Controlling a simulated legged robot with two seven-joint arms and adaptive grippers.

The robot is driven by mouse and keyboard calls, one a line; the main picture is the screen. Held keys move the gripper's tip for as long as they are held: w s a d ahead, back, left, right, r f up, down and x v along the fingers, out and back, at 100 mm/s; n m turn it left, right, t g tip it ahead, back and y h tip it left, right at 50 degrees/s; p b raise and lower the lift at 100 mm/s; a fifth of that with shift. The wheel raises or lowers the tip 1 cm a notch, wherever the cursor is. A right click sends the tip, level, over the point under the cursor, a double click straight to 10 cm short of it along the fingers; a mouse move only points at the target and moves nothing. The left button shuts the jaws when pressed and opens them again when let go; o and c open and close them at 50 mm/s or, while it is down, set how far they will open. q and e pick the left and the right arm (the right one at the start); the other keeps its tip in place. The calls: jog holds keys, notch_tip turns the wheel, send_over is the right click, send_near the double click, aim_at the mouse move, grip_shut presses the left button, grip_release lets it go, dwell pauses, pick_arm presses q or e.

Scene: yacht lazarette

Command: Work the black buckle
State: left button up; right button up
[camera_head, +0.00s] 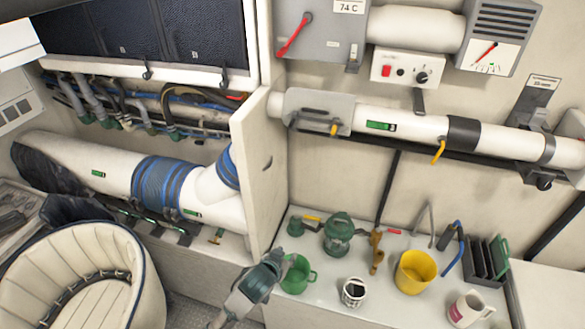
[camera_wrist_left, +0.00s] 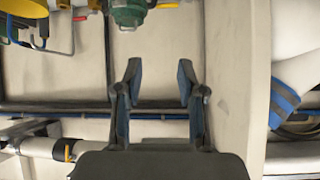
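Several small black fittings could be the black buckle, and I cannot tell which it is. Black latches hang under the dark upper locker, one at its middle (camera_head: 147,70) and one near its right end (camera_head: 223,76). Another black fitting (camera_head: 543,182) sits under the right end of the white wall pipe. My left gripper (camera_head: 278,260) is low in the middle of the head view, beside the green mug. In the left wrist view its two fingers (camera_wrist_left: 158,78) are apart with nothing between them. My right gripper is not in view.
The white counter (camera_head: 325,297) carries a green mug (camera_head: 299,275), green lantern (camera_head: 339,234), yellow mug (camera_head: 414,272), white mug (camera_head: 467,310) and black rack (camera_head: 484,262). A white partition (camera_head: 258,185) stands left of it. The white wall pipe (camera_head: 410,124) runs above; a padded seat (camera_head: 75,275) is at left.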

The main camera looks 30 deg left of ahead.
pick_arm(q)
jog(key=w+a+r+n+t+y, duration=0.1)
jog(key=w+a+r+t, duration=0.15)
jog(key=r, duration=0.35)
jog(key=w+a+r+t, duration=0.1)
jog(key=w+a+r, duration=0.15)
jog(key=r, duration=0.35)
jog(key=n+t+y, duration=0.1)
jog(key=n+t, duration=0.2)
jog(key=t, duration=0.1)
send_near(292, 121)
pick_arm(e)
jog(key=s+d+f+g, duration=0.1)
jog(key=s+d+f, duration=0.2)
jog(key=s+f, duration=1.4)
pick_arm(q)
jog(key=shift+y, duration=0.4)
jog(key=p+x, duration=0.1)
jog(key=x, duration=0.2)
jog(key=p+x, duration=0.2)
jog(key=x, duration=0.1)
jog(key=f+p+x, duration=0.1)
jog(key=x, duration=0.2)
jog(key=shift+w+d, duration=0.1)
jog(key=shift+w, duration=0.1)
jog(key=shift+w+p, duration=0.3)
jog(key=shift+w, duration=0.05)
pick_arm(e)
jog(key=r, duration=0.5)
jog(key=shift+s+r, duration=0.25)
